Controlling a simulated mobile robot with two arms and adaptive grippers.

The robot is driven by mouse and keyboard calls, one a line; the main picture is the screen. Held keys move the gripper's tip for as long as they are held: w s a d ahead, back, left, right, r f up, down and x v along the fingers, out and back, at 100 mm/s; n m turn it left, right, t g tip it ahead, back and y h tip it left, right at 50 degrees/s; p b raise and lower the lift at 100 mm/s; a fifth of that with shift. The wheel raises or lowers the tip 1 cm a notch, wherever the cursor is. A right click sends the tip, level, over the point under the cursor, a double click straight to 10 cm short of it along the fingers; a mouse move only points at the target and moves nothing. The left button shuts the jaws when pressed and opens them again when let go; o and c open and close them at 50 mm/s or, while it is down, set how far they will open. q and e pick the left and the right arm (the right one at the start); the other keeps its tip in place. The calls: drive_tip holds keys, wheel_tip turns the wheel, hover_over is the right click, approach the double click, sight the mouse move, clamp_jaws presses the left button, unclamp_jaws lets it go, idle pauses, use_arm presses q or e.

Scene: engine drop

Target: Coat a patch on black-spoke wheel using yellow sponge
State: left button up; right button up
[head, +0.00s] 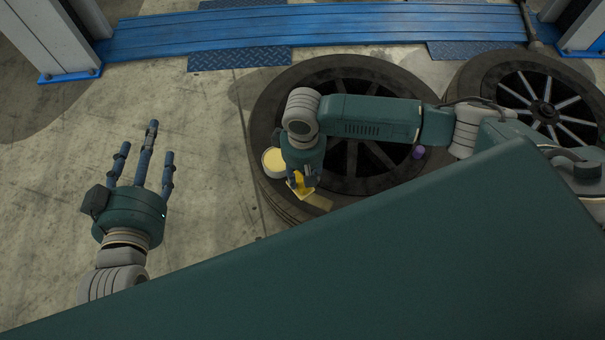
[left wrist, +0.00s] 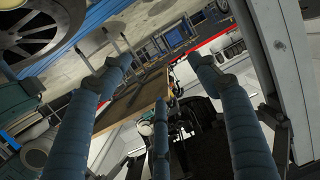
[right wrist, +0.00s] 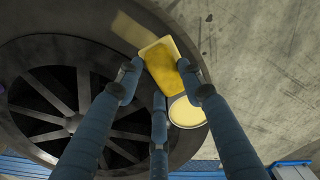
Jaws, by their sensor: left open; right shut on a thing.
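The black-spoke wheel (head: 345,70) lies flat on the floor; it also fills much of the right wrist view (right wrist: 40,50). My right gripper (head: 300,183) is shut on the yellow sponge (head: 302,191) over the wheel's near-left rim. In the right wrist view the sponge (right wrist: 162,65) lies between the fingertips (right wrist: 158,75). A pale yellow patch (head: 318,201) shows on the rim right beside the sponge (right wrist: 132,30). Whether the sponge touches the rim is unclear. My left gripper (head: 146,155) is open and empty above bare floor.
A round tin with pale yellow contents (head: 273,162) is at the wheel's left edge, close to my right gripper. A small purple object (head: 419,152) is on the wheel's right side. A light-spoked wheel (head: 490,65) lies to the right. Blue ramps (head: 300,25) cross the back. Floor at left is clear.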

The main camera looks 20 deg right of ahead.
drive_tip(key=shift+r+p, duration=0.25)
drive_tip(key=shift+p, duration=0.05)
drive_tip(key=shift+r, duration=0.25)
drive_tip(key=shift+r+p, duration=0.15)
drive_tip(key=shift+p, duration=0.35)
drive_tip(key=shift+r+p, duration=0.25)
drive_tip(key=shift+p, duration=0.05)
drive_tip(key=shift+r+p, duration=0.25)
drive_tip(key=shift+p, duration=0.05)
drive_tip(key=shift+r, duration=0.15)
use_arm(q)
drive_tip(key=s+a+f+g+y, duration=0.1)
drive_tip(key=s+a+f+g, duration=0.3)
drive_tip(key=s+f, duration=0.3)
drive_tip(key=s+a+f+g+y+p, duration=0.1)
drive_tip(key=s+a+f+g+y, duration=0.1)
drive_tip(key=s+f+g, duration=0.5)
drive_tip(key=shift+s+a+f+n, duration=0.4)
drive_tip(key=shift+s+a, duration=0.5)
drive_tip(key=shift+s, duration=1.85)
use_arm(e)
drive_tip(key=shift+r, duration=0.4)
use_arm(q)
drive_tip(key=shift+f, duration=0.1)
drive_tip(key=shift+p, duration=0.3)
use_arm(e)
drive_tip(key=shift+r, duration=0.1)
